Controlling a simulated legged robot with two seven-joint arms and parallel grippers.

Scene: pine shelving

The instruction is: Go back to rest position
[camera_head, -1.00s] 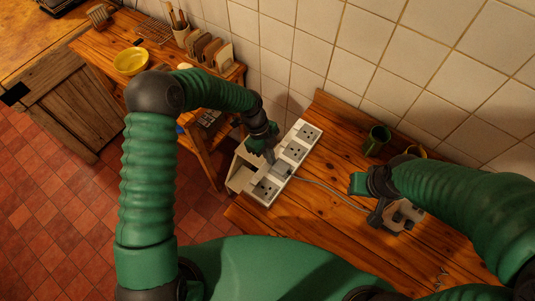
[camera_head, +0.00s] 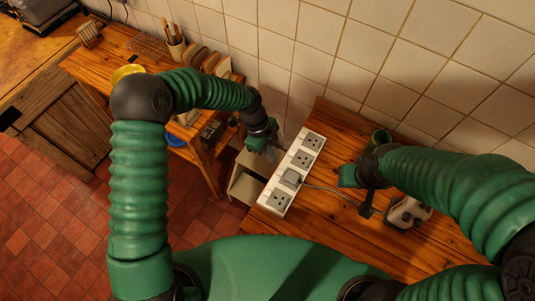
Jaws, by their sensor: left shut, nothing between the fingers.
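A long white socket strip (camera_head: 271,199) lies along the left edge of the wooden worktop (camera_head: 300,228). A grey plug (camera_head: 292,178) sits in one of its sockets, with a grey cable running right from it. My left gripper (camera_head: 271,153) is shut and empty, just left of the strip's upper half in the picture and apart from the plug. My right gripper (camera_head: 358,194) is over the worktop, right of the strip, near the cable. Its fingertips are too unclear to show whether it is open or shut.
A white and grey device (camera_head: 408,212) lies by my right forearm. A green mug (camera_head: 380,138) stands near the tiled wall, partly hidden. A second wooden table (camera_head: 115,45) at upper left holds a yellow bowl (camera_head: 125,73) and a utensil pot (camera_head: 177,50). Red tiled floor lies between.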

